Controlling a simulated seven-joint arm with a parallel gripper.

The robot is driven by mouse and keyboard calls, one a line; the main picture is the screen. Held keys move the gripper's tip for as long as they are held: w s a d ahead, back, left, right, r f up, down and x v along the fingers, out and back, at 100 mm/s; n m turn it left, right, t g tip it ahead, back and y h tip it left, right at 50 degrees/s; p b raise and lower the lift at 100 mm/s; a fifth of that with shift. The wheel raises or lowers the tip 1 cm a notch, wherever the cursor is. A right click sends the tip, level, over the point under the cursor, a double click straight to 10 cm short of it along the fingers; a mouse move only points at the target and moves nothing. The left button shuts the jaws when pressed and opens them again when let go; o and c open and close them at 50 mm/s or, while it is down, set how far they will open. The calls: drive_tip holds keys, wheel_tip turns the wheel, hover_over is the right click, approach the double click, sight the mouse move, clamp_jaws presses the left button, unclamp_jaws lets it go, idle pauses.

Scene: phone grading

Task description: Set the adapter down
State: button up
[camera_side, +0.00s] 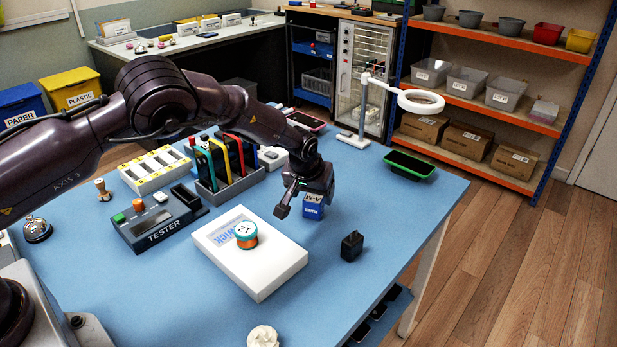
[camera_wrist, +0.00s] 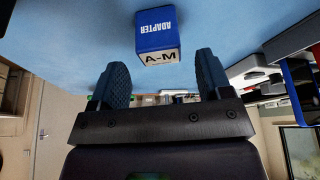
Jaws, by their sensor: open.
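The adapter is a small blue block (camera_side: 313,207) just beneath my gripper in the side view. In the wrist view the adapter (camera_wrist: 158,30) shows the word ADAPTER on its blue side and A-M on a white face. My gripper (camera_side: 291,203) points down low over the blue table. In the wrist view its two dark fingers (camera_wrist: 161,76) stand apart, with the adapter centred beyond their tips and a gap between them. No finger visibly touches the adapter. The adapter appears to rest on the table, though its underside is hidden.
A black block (camera_side: 352,246) stands to the right. A rack of coloured phones (camera_side: 228,160) and a tester (camera_side: 155,222) stand to the left. A green-rimmed tray (camera_side: 410,165) is at the back right.

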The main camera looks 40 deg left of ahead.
drive_tip(key=v, duration=0.7)
drive_tip(key=s+a+r+m+h, duration=0.1)
drive_tip(key=s+a+r, duration=0.1)
drive_tip(key=s+r, duration=0.7)
drive_tip(key=s+a+r+h, duration=0.1)
drive_tip(key=s+r, duration=0.6)
drive_tip(key=r, duration=0.4)
drive_tip(key=s+a+r+m+t, duration=0.1)
drive_tip(key=s+r+m, duration=0.2)
drive_tip(key=s, duration=1.7)
drive_tip(key=shift+a+t, duration=0.25)
drive_tip(key=shift+t, duration=0.05)
